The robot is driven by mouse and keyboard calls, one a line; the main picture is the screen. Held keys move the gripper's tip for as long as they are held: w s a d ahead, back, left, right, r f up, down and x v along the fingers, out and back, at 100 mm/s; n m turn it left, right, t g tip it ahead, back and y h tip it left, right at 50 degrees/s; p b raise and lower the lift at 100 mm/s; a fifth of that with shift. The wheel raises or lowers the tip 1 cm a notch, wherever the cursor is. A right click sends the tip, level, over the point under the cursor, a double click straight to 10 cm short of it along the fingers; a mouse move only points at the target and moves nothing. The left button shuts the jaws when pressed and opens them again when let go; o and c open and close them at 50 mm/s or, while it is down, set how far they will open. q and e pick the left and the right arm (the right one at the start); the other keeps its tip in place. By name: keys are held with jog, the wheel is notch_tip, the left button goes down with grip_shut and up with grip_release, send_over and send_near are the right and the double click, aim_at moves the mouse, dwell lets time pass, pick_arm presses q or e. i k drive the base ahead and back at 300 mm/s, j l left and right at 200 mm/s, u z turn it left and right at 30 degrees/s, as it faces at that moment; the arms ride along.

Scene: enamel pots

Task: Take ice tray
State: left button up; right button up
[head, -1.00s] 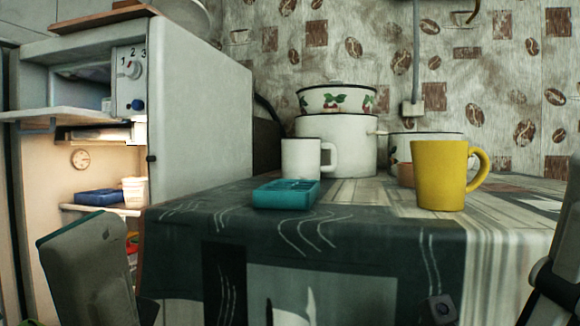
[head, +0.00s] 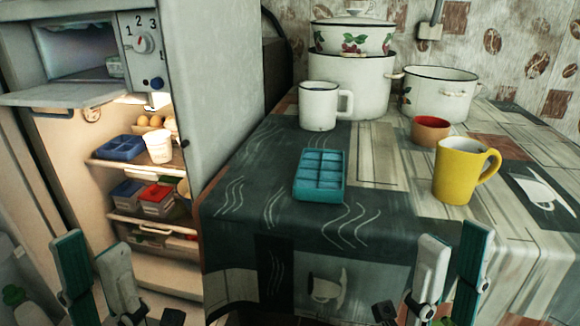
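A teal ice tray (head: 320,174) with square compartments lies flat on the table near its front left edge. My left gripper (head: 95,275) is open and empty at the lower left, in front of the open fridge and well left of the tray. My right gripper (head: 450,270) is open and empty at the lower right, in front of the table's edge, below and right of the tray. Neither gripper touches the tray.
A white mug (head: 319,106) stands behind the tray. A yellow mug (head: 460,171) and a small reddish bowl (head: 430,131) stand to the right. Enamel pots (head: 350,88) are at the back. The fridge (head: 215,90) stands open at left, its freezer flap (head: 75,93) lowered.

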aim_at(320, 176)
jog(key=i+j+z, duration=0.1)
jog(key=j+z, duration=0.2)
jog(key=j, duration=0.55)
jog(key=j+z, duration=0.3)
jog(key=j, duration=0.55)
jog(key=z, duration=0.55)
